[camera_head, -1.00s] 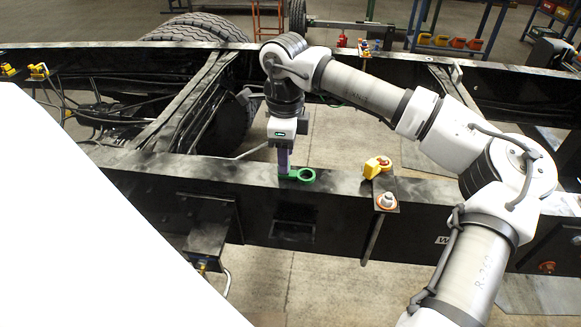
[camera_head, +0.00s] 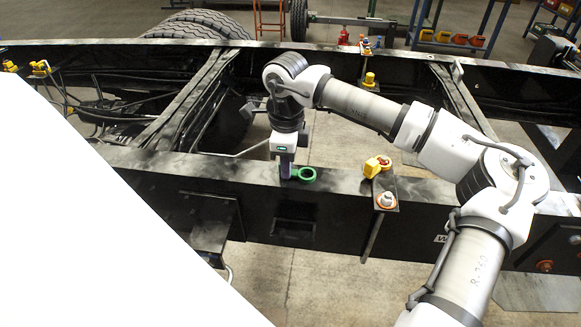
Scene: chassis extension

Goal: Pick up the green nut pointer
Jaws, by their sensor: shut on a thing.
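The green nut pointer (camera_head: 307,175) is a small green ring with a short tab at its left end. It is at the near black chassis rail (camera_head: 230,175), just left of the yellow part. My gripper (camera_head: 286,172) points down and is shut on the tab of the green nut pointer. The fingers hide part of the tab. I cannot tell for sure whether the pointer still touches the rail top.
More yellow parts (camera_head: 40,68) stand along the far rail. A white surface covers the lower left.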

